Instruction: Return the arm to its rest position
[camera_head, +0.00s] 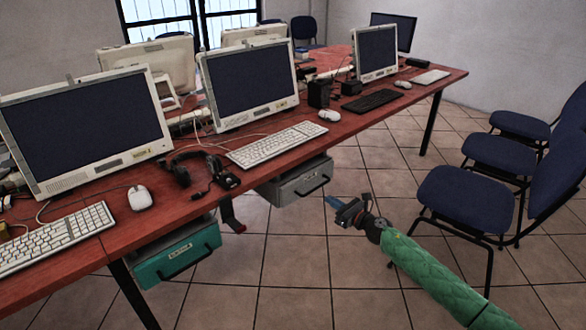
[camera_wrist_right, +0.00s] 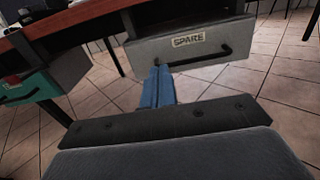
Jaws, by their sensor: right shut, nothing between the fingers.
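My right arm in its green sleeve (camera_head: 435,275) reaches in from the lower right in the head view. My right gripper (camera_head: 333,203) is shut and empty, held over the tiled floor to the right of the grey drawer (camera_head: 297,184). In the right wrist view, the blue fingers (camera_wrist_right: 158,86) are together with nothing between them, in front of the grey drawer labelled SPARE (camera_wrist_right: 188,58). They look apart from it. My left gripper is not in view.
The red table (camera_head: 268,155) carries monitors, keyboards, mice and a black headset (camera_head: 190,165). A teal drawer (camera_head: 178,255) hangs under its front edge. Blue chairs (camera_head: 465,198) stand at the right. The tiled floor (camera_head: 320,270) between table and chairs is clear.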

